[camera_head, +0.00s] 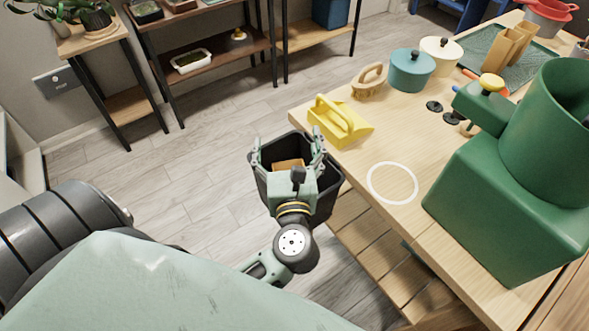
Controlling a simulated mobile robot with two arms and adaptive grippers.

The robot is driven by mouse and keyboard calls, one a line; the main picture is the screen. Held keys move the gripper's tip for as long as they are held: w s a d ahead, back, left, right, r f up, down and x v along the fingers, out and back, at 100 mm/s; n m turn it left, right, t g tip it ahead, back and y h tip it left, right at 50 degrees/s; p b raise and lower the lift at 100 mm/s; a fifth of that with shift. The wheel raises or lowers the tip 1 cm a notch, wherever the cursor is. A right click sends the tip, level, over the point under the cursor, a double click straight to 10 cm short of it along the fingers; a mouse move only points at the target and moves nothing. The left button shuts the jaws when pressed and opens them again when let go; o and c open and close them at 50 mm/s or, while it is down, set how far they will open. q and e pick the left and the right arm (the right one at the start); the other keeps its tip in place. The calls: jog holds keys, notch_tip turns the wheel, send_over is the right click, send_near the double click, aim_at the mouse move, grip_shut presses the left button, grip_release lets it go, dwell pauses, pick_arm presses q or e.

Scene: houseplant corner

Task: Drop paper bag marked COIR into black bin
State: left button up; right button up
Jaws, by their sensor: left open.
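The black bin (326,206) stands beside the left end of the wooden table, mostly hidden behind my left gripper. A brown piece (288,164), which looks like the paper bag, shows inside the bin's opening between my gripper's fingers. I cannot read any COIR marking on it. My left gripper (287,150) is open over the bin, with its two fingers spread on either side of the brown piece. Whether the fingers touch it cannot be told. My right gripper is not in view.
A white ring (369,182) marks clear tabletop. Shelves (200,62) stand behind open floor.

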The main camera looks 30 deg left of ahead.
pick_arm(q)
jog(key=v, duration=1.2)
dwell(0.3)
